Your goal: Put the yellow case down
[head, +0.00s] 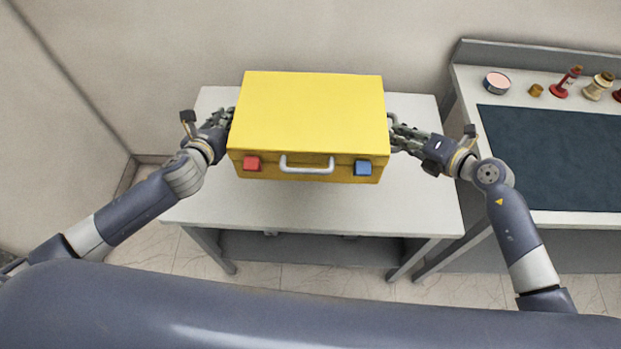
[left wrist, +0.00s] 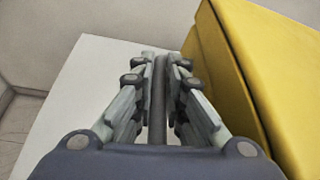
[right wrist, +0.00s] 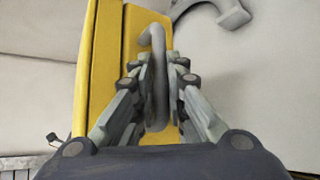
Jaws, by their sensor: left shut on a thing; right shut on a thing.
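The yellow case (head: 307,112) is level, with its lid closed, over the middle of the white table (head: 300,215) in the head view. Its front has a grey handle (head: 307,165), a red latch (head: 251,163) and a blue latch (head: 363,167). My left gripper (head: 229,119) is at the case's left side, shut on a grey bar-shaped side handle (left wrist: 158,85). My right gripper (head: 399,136) is at the right side, shut on the other side handle (right wrist: 158,60). The case's underside is hidden, so I cannot tell whether it touches the table.
A workbench (head: 545,219) with a dark mat (head: 560,155) stands at the right. A round tin (head: 496,83), a red-based item (head: 563,84) and other small parts stand along its back. The white table top is bare in front of the case. A wall is behind.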

